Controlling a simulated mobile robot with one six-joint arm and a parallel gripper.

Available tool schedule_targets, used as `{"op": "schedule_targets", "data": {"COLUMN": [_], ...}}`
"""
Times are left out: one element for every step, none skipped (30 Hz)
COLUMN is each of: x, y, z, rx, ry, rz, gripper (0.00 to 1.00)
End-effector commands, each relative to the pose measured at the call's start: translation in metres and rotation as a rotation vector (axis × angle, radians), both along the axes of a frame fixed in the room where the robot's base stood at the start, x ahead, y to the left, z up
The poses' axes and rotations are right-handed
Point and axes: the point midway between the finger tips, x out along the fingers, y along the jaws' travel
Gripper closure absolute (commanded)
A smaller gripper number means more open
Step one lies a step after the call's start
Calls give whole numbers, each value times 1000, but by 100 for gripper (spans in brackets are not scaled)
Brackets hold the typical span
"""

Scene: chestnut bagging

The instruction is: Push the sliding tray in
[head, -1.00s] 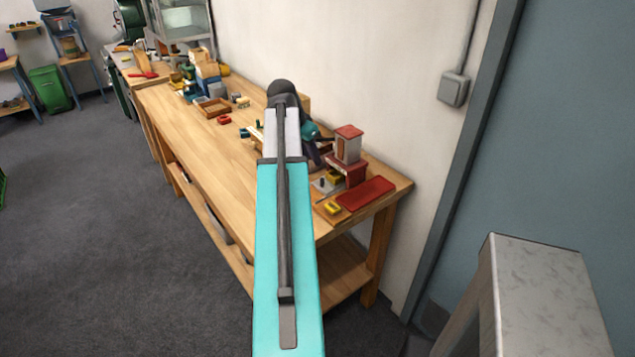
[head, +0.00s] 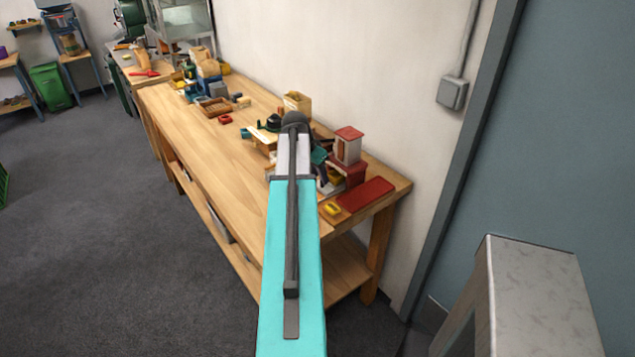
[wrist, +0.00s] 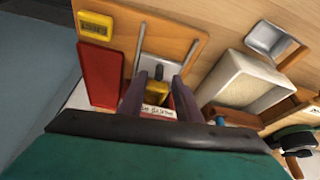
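The sliding tray (wrist: 165,69) shows in the wrist view as a light grey plate with a dark upright knob, at the red-based dispenser. A yellow piece (wrist: 157,93) lies just behind the knob. My gripper (wrist: 160,77) has its two dark fingers apart, one on either side of the knob and yellow piece; I cannot tell whether they touch. In the head view the dispenser (head: 348,148) has a pale body, red top and red base near the bench's right end. My arm covers part of the tray there, and my gripper (head: 321,172) is partly hidden.
A red pad (head: 366,193) and a yellow box (head: 332,209) lie beside the dispenser. A pale open box (wrist: 243,82) stands to the right in the wrist view. The bench's middle (head: 210,150) is clear. A wall stands behind.

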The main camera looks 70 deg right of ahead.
Motion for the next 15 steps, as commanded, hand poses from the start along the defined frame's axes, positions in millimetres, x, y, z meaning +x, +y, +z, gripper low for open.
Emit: {"op": "schedule_targets", "data": {"x": [-1, -1, -2, -2, -2, -3, -3, -3, -4, -4, -4, -4, -4, -4, -4], "y": [-2, -3, -4, -5, -6, -6, -7, -8, -8, -8, -8, -9, -9, -9, -9], "z": [-3, -6, -9, -11, -13, -15, -16, -18, -19, -20, -21, -21, -22, -22, -22], "rx": [0, 1, 1, 1, 1, 0, 0, 0, 0, 0, 0, 0, 0, 0, 0], "ry": [1, 0, 0, 0, 0, 0, 0, 0, 0, 0, 0, 0, 0, 0, 0], "rz": [0, 0, 0, 0, 0, 0, 0, -1, -1, -1, -1, -1, -1, -1, -1], "gripper": [69, 69, 69, 69, 69, 69, 69, 69, 69, 69, 69, 69, 69, 69, 69]}}
